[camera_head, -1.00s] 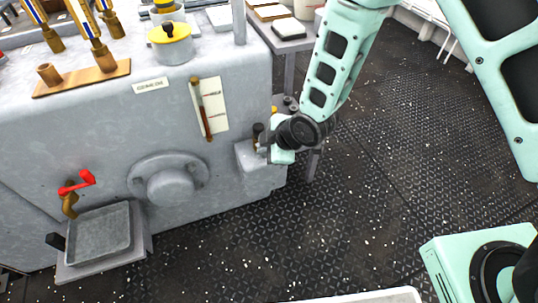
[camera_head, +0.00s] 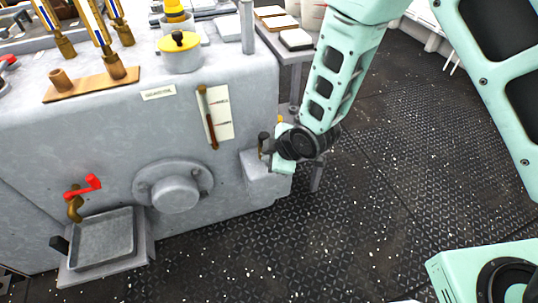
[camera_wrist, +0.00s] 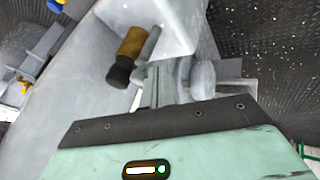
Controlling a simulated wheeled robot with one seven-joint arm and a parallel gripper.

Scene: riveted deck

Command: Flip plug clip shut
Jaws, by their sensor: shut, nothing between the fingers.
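A grey box (camera_head: 262,182) juts from the right end of the grey machine's front. A brass plug with a black end (camera_wrist: 126,56) sticks out of this box in the wrist view. A thin grey pin (camera_wrist: 150,45) lies close beside the brass part; I cannot tell whether it is the clip. A rounded pale grey piece (camera_wrist: 203,79) is on the other side of my fingers. My gripper (camera_wrist: 163,85) is shut and empty, its tips close to the box, between plug and rounded piece. In the head view my gripper hides part of the plug (camera_head: 263,138).
The machine front (camera_head: 110,165) carries a round flange (camera_head: 174,187), a red-handled tap (camera_head: 82,187) and a grey tray (camera_head: 103,240). A side table (camera_head: 290,52) stands behind my arm. The dark floor (camera_head: 400,170) to the right is open.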

